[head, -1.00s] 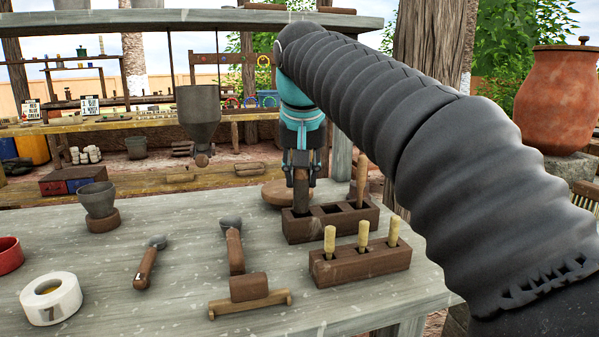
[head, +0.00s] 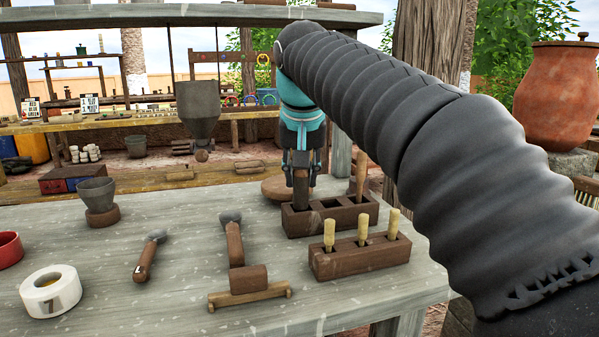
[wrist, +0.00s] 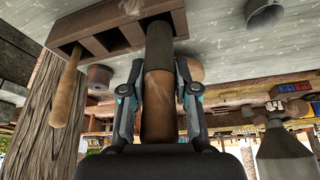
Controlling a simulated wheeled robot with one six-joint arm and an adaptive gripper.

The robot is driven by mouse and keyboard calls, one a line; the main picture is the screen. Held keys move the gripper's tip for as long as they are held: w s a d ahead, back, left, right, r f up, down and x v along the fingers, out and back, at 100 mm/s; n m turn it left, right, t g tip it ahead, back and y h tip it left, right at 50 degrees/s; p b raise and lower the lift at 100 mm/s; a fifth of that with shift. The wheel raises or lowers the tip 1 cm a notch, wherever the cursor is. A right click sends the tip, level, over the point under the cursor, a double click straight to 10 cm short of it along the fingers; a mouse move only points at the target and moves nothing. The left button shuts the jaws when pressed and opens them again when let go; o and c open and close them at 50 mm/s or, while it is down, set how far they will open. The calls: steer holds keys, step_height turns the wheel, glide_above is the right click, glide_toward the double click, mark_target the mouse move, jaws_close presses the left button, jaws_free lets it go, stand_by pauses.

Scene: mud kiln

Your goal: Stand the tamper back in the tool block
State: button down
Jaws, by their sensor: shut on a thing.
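The tamper (wrist: 157,105) has a brown handle and a dark grey lower part. My gripper (head: 301,170) is shut on its handle and holds it about upright. The dark brown tool block (head: 340,222) stands on the table with a row of square slots. The tamper's lower end is at the left slot and seems to reach into it; how deep is hidden. In the wrist view the dark end meets the slot at the end of the tool block (wrist: 68,30). The middle slot looks empty. A light wooden handle (head: 361,178) stands in the right slot.
A second block (head: 360,262) with several pale handles stands close in front. A hammer-like tool (head: 235,245), a small brown tool (head: 147,258), a wooden piece (head: 249,285), a tape roll (head: 51,291) and a grey cup (head: 97,192) lie to the left. A round wooden disc (head: 275,190) is behind.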

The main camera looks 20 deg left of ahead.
mark_target(301, 185)
steer(key=shift+s+f+b, duration=0.2)
steer(key=shift+f+b, duration=0.05)
steer(key=shift+f, duration=0.45)
steer(key=shift+s+f+b, duration=0.2)
steer(key=shift+f+b, duration=0.05)
steer(key=shift+f, duration=0.4)
stand_by(0.3)
steer(key=shift+w+f, duration=0.1)
steer(key=shift+r, duration=0.3)
steer(key=shift+f+b, duration=0.4)
steer(key=shift+f, duration=0.3)
steer(key=shift+c, duration=1.2)
jaws_free()
steer(key=shift+r, duration=0.1)
